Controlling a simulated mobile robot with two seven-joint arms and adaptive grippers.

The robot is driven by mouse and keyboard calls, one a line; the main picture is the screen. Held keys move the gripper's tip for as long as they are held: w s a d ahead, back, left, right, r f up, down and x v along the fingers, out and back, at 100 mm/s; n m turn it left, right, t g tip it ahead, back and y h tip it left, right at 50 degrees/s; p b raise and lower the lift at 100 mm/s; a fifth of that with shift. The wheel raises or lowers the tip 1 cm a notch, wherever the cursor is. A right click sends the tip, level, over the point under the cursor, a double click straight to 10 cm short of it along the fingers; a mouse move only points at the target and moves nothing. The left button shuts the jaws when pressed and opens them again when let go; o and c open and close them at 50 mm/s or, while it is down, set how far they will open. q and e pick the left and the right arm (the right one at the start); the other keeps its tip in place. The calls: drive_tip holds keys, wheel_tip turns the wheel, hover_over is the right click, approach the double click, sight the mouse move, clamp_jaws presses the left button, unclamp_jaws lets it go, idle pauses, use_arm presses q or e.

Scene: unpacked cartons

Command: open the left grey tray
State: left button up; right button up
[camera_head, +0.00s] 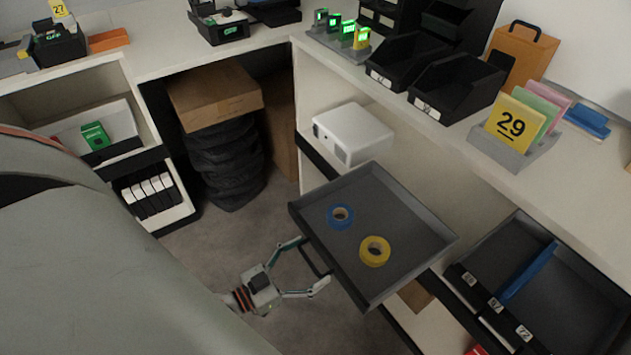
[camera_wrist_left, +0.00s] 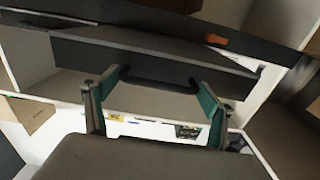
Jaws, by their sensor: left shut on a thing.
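The left grey tray (camera_head: 395,205) is slid out from the shelf unit under the right-hand counter. It holds a blue tape roll (camera_head: 340,216) and a yellow tape roll (camera_head: 375,251). Its dark bar handle is on the front wall, facing me. My left gripper (camera_head: 314,262) is at this handle, with one finger by each end, shut on it. In the left wrist view the handle (camera_wrist_left: 160,84) lies between the two green-padded fingers. My right gripper is in neither view.
A second open tray (camera_head: 575,290) with number labels and a blue item is to the right. A white device (camera_head: 352,134) sits on the shelf behind the grey tray. A carton (camera_head: 214,95) rests on dark stacked items. Floor left of the tray is clear.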

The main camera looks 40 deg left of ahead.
use_arm(q)
drive_tip(key=shift+s+d, duration=0.2)
drive_tip(key=shift+d, duration=0.05)
drive_tip(key=o, duration=1.3)
drive_tip(key=shift+c, duration=0.2)
drive_tip(key=shift+w+a, duration=0.1)
drive_tip(key=v, duration=1.2)
